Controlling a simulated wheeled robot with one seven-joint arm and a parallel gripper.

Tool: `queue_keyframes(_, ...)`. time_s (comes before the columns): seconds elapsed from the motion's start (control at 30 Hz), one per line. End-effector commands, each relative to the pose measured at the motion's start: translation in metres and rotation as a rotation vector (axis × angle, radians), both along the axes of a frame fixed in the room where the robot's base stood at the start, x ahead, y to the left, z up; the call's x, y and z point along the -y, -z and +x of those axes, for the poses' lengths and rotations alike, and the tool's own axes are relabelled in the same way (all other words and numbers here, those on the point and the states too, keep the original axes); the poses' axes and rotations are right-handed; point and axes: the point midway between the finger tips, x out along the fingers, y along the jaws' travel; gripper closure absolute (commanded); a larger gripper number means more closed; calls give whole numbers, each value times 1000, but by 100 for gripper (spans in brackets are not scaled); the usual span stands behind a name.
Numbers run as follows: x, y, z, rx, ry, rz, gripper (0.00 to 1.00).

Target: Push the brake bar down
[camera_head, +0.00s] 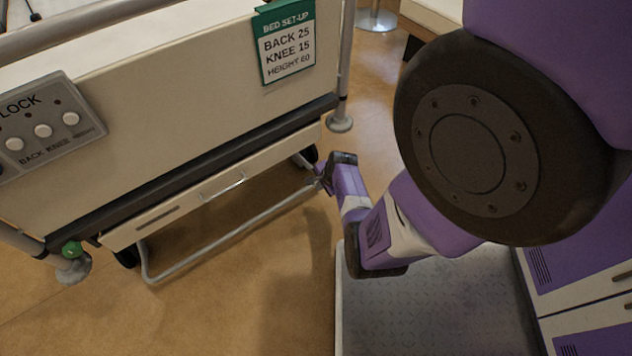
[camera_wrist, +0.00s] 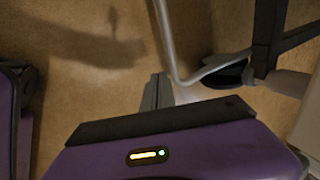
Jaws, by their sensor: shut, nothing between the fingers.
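The brake bar (camera_head: 235,233) is a grey bent tube low under the foot end of the bed, just above the floor. In the wrist view the bar (camera_wrist: 166,38) comes down from the top and bends to the right. My gripper (camera_head: 322,178) is at the bar's right end in the head view. In the wrist view my gripper (camera_wrist: 158,92) has its fingers shut and empty, close to the bar's bend. I cannot tell whether the fingers touch the bar. The purple wrist housing hides part of the gripper.
The bed's end panel (camera_head: 170,110) carries a lock control box (camera_head: 45,125) and a set-up card (camera_head: 286,45). A drawer (camera_head: 215,183) with a handle sits above the bar. A dark castor (camera_wrist: 225,75) is right of the fingers. Floor in front is clear.

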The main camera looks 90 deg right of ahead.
Motion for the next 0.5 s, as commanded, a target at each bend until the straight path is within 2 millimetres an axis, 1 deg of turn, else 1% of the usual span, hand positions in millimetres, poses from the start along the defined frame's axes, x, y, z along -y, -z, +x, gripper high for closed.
queue_keyframes(0.03,-4,-11,-3,-1,-1,1,100)
queue_keyframes(0.2,-11,-22,-8,0,1,0,100)
queue_keyframes(0.5,-13,-25,-10,1,1,1,100)
